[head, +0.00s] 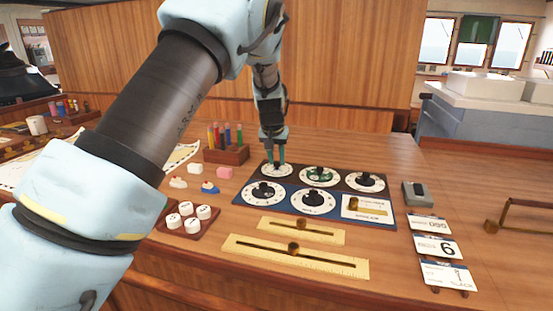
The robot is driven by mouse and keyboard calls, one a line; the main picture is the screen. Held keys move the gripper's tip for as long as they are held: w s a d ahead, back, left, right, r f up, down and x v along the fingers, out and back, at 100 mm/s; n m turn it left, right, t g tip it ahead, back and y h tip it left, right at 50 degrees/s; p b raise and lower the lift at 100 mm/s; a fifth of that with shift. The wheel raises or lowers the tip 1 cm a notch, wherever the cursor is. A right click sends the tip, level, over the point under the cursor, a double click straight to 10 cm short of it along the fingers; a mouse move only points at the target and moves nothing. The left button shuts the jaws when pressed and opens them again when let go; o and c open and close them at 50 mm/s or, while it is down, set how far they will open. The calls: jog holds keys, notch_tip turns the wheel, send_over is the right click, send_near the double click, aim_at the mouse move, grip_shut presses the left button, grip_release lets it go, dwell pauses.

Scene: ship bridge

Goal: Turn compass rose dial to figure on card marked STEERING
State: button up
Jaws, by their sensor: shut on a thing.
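A panel of round white dials with black knobs lies on the wooden desk. The back middle dial (319,181) carries a green pattern that looks like a compass rose; its figures are too small to read. My gripper (275,163) points down at the back left dial (277,174) and is shut on its knob, which the fingers mostly hide. Three cards stand at the right: a far card (429,224) that seems to read 095, a middle card (437,247) with a 6, and a near card (447,274) with a 1 and SLACK. I cannot make out the word STEERING.
Two brass sliders (333,265) lie in front of the panel. A tray of white round pieces (168,226), small blocks and a rack of coloured pegs (226,154) stand left. A grey box (417,194) sits right of the panel. My arm covers the left side.

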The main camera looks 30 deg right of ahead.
grip_shut()
jog(key=shift+n+p, duration=0.3)
jog(key=shift+p, duration=0.1)
jog(key=shift+s+d+r+n+t+y+p, duration=0.1)
jog(key=shift+n+t+y+p, duration=0.2)
jog(key=shift+n+p, duration=0.25)
jog(key=shift+d+n+t+y+p, duration=0.15)
jog(key=shift+n+y+p, duration=0.25)
jog(key=shift+n, duration=0.6)
jog(key=shift+a+n+t+y+p, duration=0.15)
jog(key=shift+n+y+p, duration=0.25)
jog(key=shift+n, duration=0.55)
jog(key=shift+d, duration=0.1)
jog(key=o, duration=0.8)
grip_release()
